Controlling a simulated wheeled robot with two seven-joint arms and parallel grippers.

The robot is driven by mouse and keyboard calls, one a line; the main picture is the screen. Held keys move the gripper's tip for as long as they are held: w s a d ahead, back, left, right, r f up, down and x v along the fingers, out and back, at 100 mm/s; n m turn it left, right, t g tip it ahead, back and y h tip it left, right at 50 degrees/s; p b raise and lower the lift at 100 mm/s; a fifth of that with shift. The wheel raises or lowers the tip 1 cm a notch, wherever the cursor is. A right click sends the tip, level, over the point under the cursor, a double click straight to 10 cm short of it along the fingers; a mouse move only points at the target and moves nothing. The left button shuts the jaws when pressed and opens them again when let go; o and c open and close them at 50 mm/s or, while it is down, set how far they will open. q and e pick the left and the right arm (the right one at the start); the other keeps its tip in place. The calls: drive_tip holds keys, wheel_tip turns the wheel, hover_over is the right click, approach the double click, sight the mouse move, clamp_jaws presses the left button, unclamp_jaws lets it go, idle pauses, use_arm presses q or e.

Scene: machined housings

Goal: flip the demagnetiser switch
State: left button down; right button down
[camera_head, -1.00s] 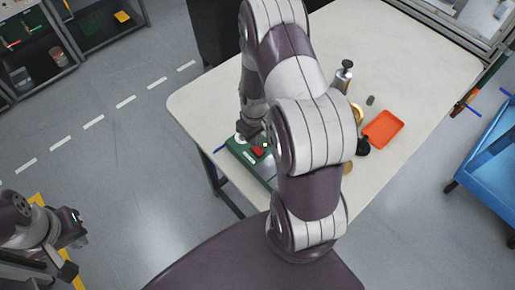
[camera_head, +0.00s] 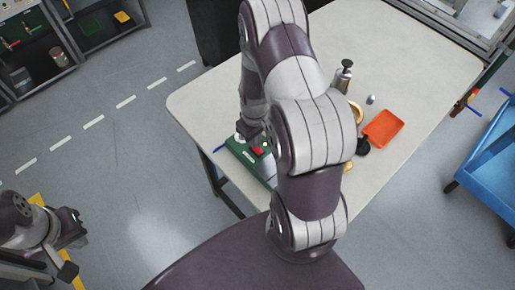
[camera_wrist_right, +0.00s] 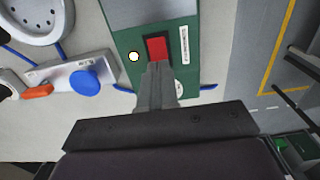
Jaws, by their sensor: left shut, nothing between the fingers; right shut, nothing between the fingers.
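The demagnetiser is a green box (camera_head: 238,148) on the near left part of the table, partly hidden by my right arm. Its red switch (camera_head: 258,150) shows beside the arm. In the right wrist view the red switch (camera_wrist_right: 157,47) sits on the green face (camera_wrist_right: 188,75) between a small bright round lamp (camera_wrist_right: 134,56) and a white label. My right gripper (camera_wrist_right: 157,68) is shut and empty, its tips at the switch's lower edge; I cannot tell if they touch. My left gripper (camera_head: 76,243) is shut and empty, over the floor at far left.
An orange tray (camera_head: 383,128), a dark-topped bottle (camera_head: 344,76), a small silver piece (camera_head: 371,99) and brass rings stand right of my arm on the table (camera_head: 420,50). The wrist view shows a blue knob (camera_wrist_right: 84,82) beside the box. A blue cart (camera_head: 490,150) stands right.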

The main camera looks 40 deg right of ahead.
drive_tip(key=shift+f+b, duration=0.6)
drive_tip(key=shift+f, duration=0.3)
drive_tip(key=shift+r, duration=0.1)
wheel_tip(320, 180, up, 7)
drive_tip(key=p, duration=0.6)
idle(0.5)
drive_tip(key=s+a+r+t+b, duration=0.1)
drive_tip(key=s+a+b, duration=0.5)
drive_tip(key=a+b, duration=0.6)
drive_tip(key=shift+s+r+m+b, duration=0.15)
drive_tip(key=shift+r+m+b, duration=0.25)
drive_tip(key=shift+b, duration=0.7)
